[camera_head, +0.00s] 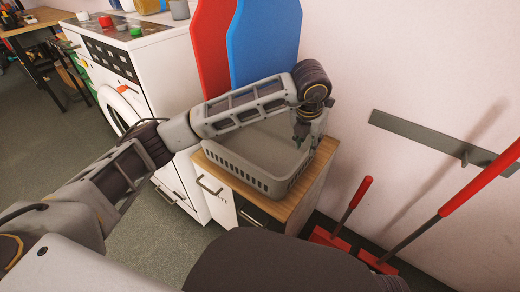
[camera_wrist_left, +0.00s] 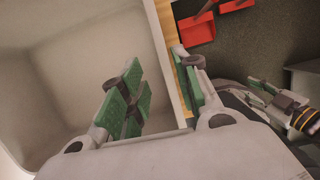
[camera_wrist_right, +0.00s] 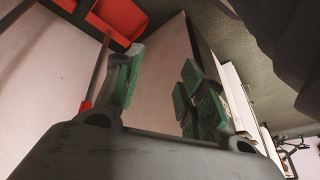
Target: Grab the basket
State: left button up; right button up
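The grey plastic basket (camera_head: 238,173) with slotted sides sits on a wooden-topped cabinet in the head view. My left arm reaches across it, and my left gripper (camera_head: 307,136) is at its right end. In the left wrist view, the basket (camera_wrist_left: 162,62) shows its pale inside. The open fingers of the left gripper (camera_wrist_left: 160,92) straddle the wall, one inside and one outside, with a gap visible. My right gripper (camera_wrist_right: 160,95) is open and empty in the right wrist view, away from the basket. The head view does not show it.
The cabinet's wooden top (camera_head: 296,205) has a narrow bare strip around the basket. Red (camera_head: 211,50) and blue (camera_head: 262,42) boards stand behind. A white washing machine (camera_head: 150,75) is at left. Red-handled tools (camera_head: 352,205) lean by the wall at right.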

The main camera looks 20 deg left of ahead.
aim_at(306, 156)
pick_arm(q)
jog(key=x, duration=0.3)
jog(key=shift+b, duration=0.3)
jog(key=shift+f, duration=0.2)
pick_arm(e)
jog(key=shift+a+f, duration=0.15)
jog(key=shift+f, duration=0.4)
jog(key=shift+a+f, duration=0.15)
jog(key=shift+f, duration=0.35)
pick_arm(q)
jog(key=shift+f, duration=0.5)
jog(key=b+x, duration=0.2)
jog(key=x, duration=0.1)
jog(key=shift+f, duration=0.2)
jog(key=shift+w+f, duration=0.15)
jog(key=shift+f, duration=0.25)
pick_arm(e)
jog(key=shift+m+t+y, duration=0.3)
jog(key=shift+t+y, duration=0.2)
jog(key=shift+t, duration=0.1)
jog(key=f, duration=0.2)
jog(key=a+f, duration=0.1)
jog(key=f, duration=0.1)
jog(key=shift+w+f, duration=0.15)
pick_arm(q)
jog(key=shift+c, duration=0.4)
grip_shut()
